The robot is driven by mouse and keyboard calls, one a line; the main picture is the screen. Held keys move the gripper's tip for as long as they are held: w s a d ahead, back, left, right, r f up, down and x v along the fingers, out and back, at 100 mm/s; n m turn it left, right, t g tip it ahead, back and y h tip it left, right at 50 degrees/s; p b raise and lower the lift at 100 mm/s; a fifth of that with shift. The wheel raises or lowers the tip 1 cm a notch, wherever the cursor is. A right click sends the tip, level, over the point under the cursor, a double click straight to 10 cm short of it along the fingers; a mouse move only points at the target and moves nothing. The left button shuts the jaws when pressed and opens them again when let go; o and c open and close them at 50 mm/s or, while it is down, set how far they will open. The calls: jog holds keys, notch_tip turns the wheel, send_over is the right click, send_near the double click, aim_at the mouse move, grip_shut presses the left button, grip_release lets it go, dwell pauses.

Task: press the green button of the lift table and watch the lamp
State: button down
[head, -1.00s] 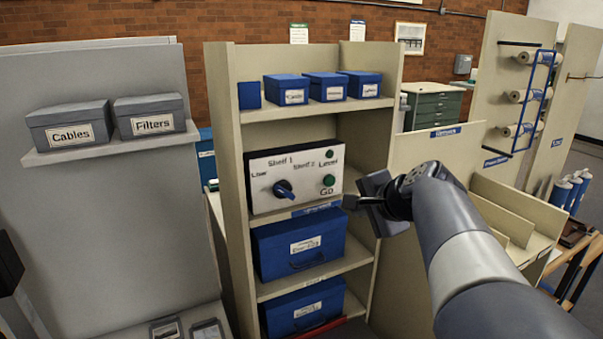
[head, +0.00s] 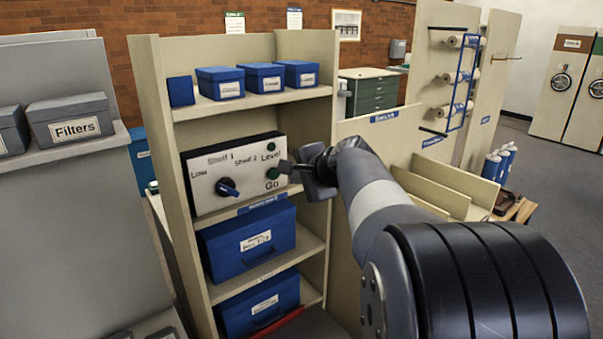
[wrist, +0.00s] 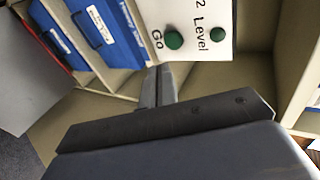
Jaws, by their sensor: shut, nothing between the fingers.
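A white control panel (head: 207,193) sits in the beige shelf unit, with a blue knob (head: 228,187) at its middle. The green Go button (head: 272,173) is at its right; it also shows in the wrist view (wrist: 174,40). The lamp marked Level (head: 272,147) is above the button, dark green with no visible glow; it shows in the wrist view (wrist: 218,34) too. My gripper (head: 286,167) is shut and empty, just right of the Go button. In the wrist view its fingertips (wrist: 158,70) appear a little apart from the button.
Blue boxes stand on the shelf above (head: 262,78) and below (head: 246,240) the panel. The shelf's right side wall is close to my gripper. A grey board with boxes (head: 68,119) is at left. Beige partitions (head: 385,135) stand right of the unit.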

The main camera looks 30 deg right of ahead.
aim_at(275, 175)
jog(key=x, duration=0.2)
jog(key=p+x, duration=0.1)
jog(key=x, duration=0.1)
jog(key=r+x, duration=0.1)
jog(key=x, duration=0.2)
jog(key=shift+w+a+r+p, duration=0.1)
jog(key=shift+w+p, duration=0.2)
jog(key=shift+w, duration=0.8)
